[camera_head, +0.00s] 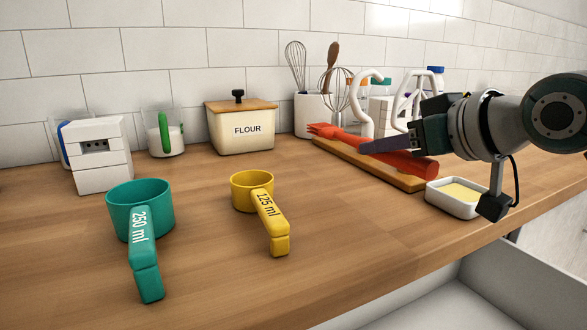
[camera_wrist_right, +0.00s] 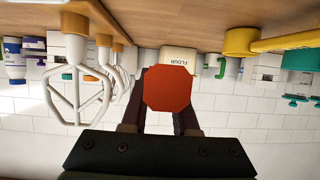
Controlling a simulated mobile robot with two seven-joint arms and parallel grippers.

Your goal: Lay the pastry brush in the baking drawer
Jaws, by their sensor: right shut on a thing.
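The red pastry brush (camera_head: 412,163) is held by my right gripper (camera_head: 372,147), whose dark fingers are closed across its handle. Its flared head points left and its thick handle end points right, over the wooden board (camera_head: 406,181). I cannot tell whether it touches the board. In the right wrist view the red octagonal handle end (camera_wrist_right: 167,89) faces the camera between the fingers. The baking drawer (camera_head: 455,293) is open below the counter's front edge, and the part in view looks empty. My left gripper is not in view.
A white butter dish (camera_head: 453,205) stands near the counter edge, by my right arm. A green cup (camera_head: 140,208) and yellow cup (camera_head: 252,190) stand left. A flour box (camera_head: 240,135), utensil crock (camera_head: 312,118) and white whisk-like tools (camera_wrist_right: 78,100) stand behind. The front middle counter is clear.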

